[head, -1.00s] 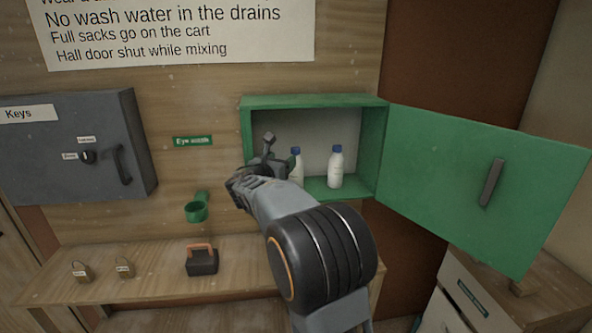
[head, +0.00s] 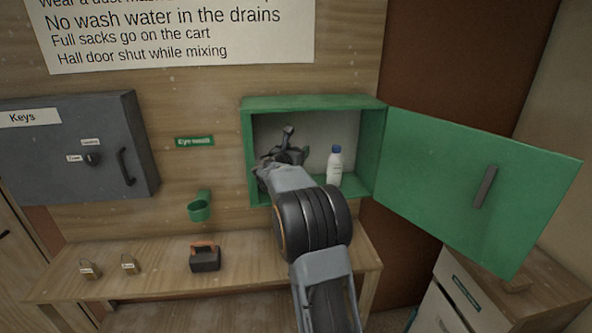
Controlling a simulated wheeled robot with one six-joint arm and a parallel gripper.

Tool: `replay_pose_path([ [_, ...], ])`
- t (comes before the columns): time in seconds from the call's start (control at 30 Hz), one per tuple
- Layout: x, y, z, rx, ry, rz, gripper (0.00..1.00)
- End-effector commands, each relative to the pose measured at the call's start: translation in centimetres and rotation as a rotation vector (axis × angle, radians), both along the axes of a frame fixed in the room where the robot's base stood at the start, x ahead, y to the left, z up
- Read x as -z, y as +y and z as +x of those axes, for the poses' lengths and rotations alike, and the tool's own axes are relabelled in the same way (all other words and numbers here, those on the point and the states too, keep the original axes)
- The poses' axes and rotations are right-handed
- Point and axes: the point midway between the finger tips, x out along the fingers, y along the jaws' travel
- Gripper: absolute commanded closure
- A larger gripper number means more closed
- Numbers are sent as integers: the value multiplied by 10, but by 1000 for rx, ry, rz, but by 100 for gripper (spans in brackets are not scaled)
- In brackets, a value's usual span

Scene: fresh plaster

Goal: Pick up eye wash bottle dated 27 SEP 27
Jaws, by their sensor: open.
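The green eye wash cabinet (head: 315,102) hangs on the wall with its door (head: 480,180) swung open to the right. A white bottle with a blue cap (head: 334,168) stands upright on the right of the cabinet floor. Its label is too small to read, so I cannot tell its date. My gripper (head: 287,145) is inside the left part of the cabinet opening, left of this bottle and apart from it. It is open. A second white bottle is hidden behind my gripper and arm, and I cannot tell whether the gripper touches it.
A grey key cabinet (head: 75,150) is on the left wall. A green cup-like holder (head: 199,207) hangs below the eye wash sign (head: 195,141). The open door limits room at right.

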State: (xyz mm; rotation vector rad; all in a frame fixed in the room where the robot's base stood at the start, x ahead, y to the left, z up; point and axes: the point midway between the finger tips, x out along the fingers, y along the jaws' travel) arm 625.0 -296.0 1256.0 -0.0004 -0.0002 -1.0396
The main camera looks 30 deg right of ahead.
Motion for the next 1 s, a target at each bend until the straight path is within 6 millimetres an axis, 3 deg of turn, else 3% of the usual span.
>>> replay_pose_path([
  [0.2,0,0,0,0,0,0,39],
  [0.83,0,0,0,0,0,0,100],
  [1.0,0,0,0,0,0,0,100],
])
